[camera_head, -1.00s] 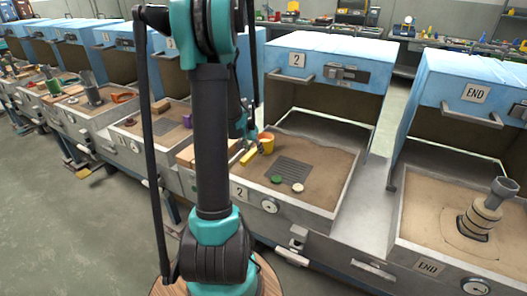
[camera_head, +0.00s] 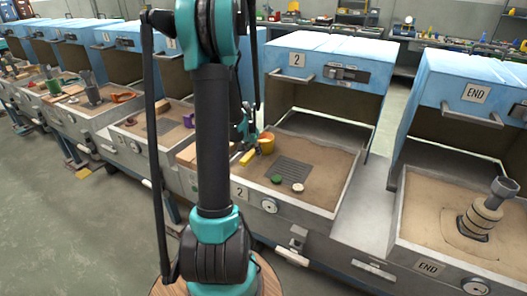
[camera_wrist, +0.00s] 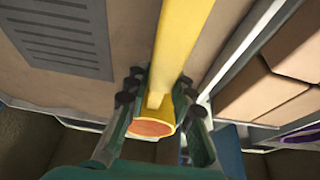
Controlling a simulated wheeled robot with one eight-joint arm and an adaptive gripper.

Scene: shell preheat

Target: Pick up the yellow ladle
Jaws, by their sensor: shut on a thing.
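The yellow ladle (camera_head: 266,144) is at the left side of box 2 in the head view. Its cup shows an orange inside, and its handle (camera_head: 248,157) points toward the front left. In the wrist view the yellow handle (camera_wrist: 182,40) runs up from the cup (camera_wrist: 152,128) between my fingers. My gripper (camera_wrist: 156,90) is shut on the ladle where the handle meets the cup. In the head view my gripper (camera_head: 248,134) is partly hidden behind my arm. I cannot tell whether the ladle is clear of the sand.
Box 2 holds sand (camera_head: 325,155), a dark slotted grate (camera_head: 291,170), a green disc (camera_head: 277,179) and a pale disc (camera_head: 298,187). Its raised blue hood (camera_head: 330,60) stands behind. Tan blocks (camera_wrist: 285,95) lie beside the box wall. The END box (camera_head: 430,215) is at right.

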